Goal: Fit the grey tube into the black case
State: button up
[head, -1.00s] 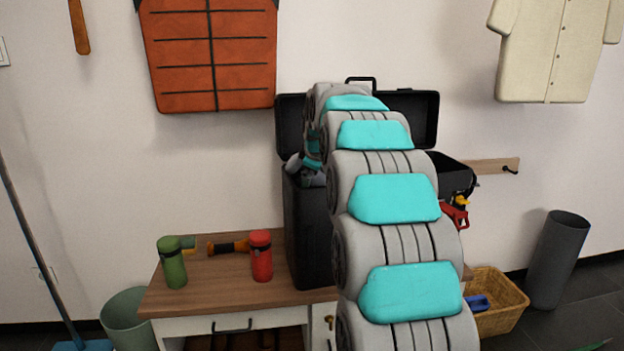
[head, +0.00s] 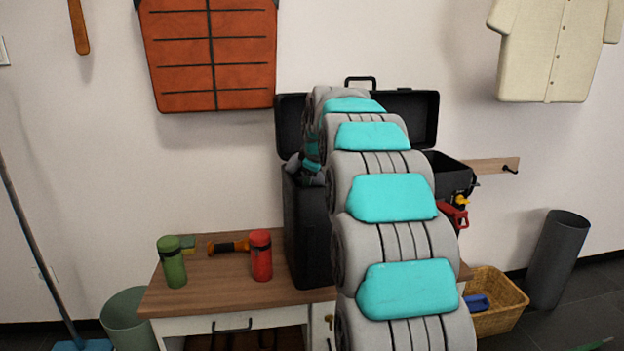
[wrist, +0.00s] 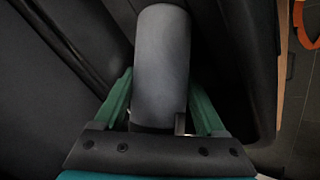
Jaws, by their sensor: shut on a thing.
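The black case (head: 306,240) stands upright on the table, its lid (head: 291,120) open against the wall behind. My arm covers most of its front and opening. In the wrist view, the grey tube (wrist: 161,60) lies between the two green fingers of my gripper (wrist: 160,105), which is shut on it. Black surfaces of the case (wrist: 250,65) lie on both sides of the tube. How deep the tube sits, and whether it touches the case, I cannot tell. In the head view, my gripper (head: 306,166) shows only in part at the case's top left.
A green flask (head: 172,263), a red flask (head: 261,256) and an orange-and-black torch (head: 229,247) stand or lie on the wooden table (head: 215,285) left of the case. A wicker basket (head: 497,305) and a dark grey bin (head: 558,262) are on the floor at right.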

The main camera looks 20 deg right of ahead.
grip_shut()
jog(key=shift+r, duration=0.15)
